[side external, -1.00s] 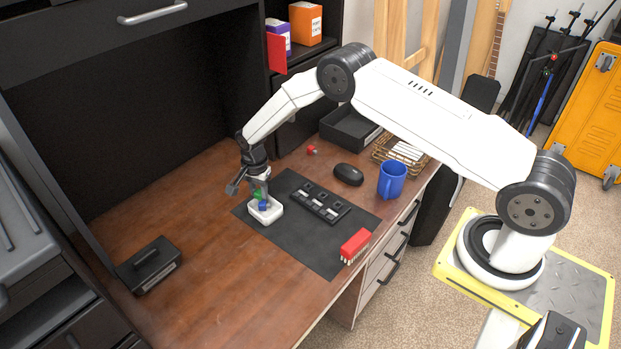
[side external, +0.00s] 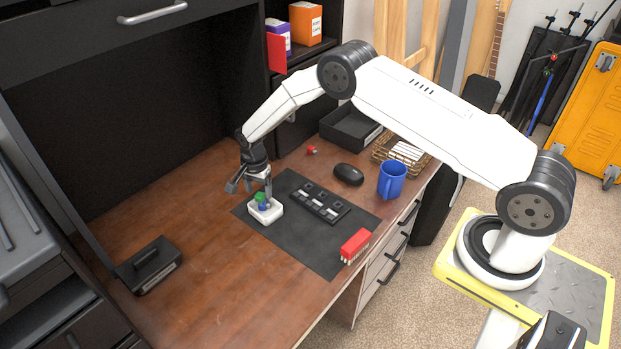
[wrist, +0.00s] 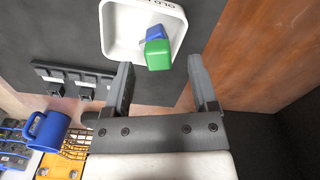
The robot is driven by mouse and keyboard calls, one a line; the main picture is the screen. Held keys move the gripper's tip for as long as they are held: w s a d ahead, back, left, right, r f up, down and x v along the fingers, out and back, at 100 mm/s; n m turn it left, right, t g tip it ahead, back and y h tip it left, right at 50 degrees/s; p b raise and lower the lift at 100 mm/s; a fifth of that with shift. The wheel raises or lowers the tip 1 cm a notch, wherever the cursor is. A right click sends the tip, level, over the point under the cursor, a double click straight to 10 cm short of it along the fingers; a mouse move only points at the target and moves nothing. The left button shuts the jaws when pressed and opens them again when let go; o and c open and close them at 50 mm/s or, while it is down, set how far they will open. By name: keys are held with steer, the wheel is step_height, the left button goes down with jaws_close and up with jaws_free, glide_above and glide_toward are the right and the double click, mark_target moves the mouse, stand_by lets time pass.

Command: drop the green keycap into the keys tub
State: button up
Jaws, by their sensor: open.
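The keys tub (side external: 277,213) is a small white open tray on the dark mat, and it fills the top of the wrist view (wrist: 112,40). The green keycap (wrist: 158,55) is within the tub's outline near its lower rim, overlapping a blue keycap (wrist: 152,32). It also shows at the tub in the side view (side external: 260,197). I cannot tell whether it rests on the blue keycap or is still falling. My gripper (wrist: 160,72) is open just above the tub, its fingers apart on either side and clear of the green keycap.
A black keyboard strip (side external: 320,203) lies on the mat (side external: 300,245) right of the tub. A black mouse (side external: 348,174), blue mug (side external: 392,180), red brush-like block (side external: 354,246) and small red keycap (side external: 312,150) stand farther off. The desk's left side is mostly clear.

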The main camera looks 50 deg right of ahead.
steer(key=shift+r, duration=3.55)
steer(key=shift+r, duration=0.1)
steer(key=s+r+n+t, duration=0.1)
steer(key=s+r+n, duration=0.6)
steer(key=s+r, duration=0.35)
steer(key=s+r+n+t, duration=0.1)
steer(key=s+n, duration=0.6)
steer(key=s, duration=1)
steer(key=shift+s+d+r+t, duration=0.3)
steer(key=shift+d+r, duration=0.05)
steer(key=shift+r, duration=0.5)
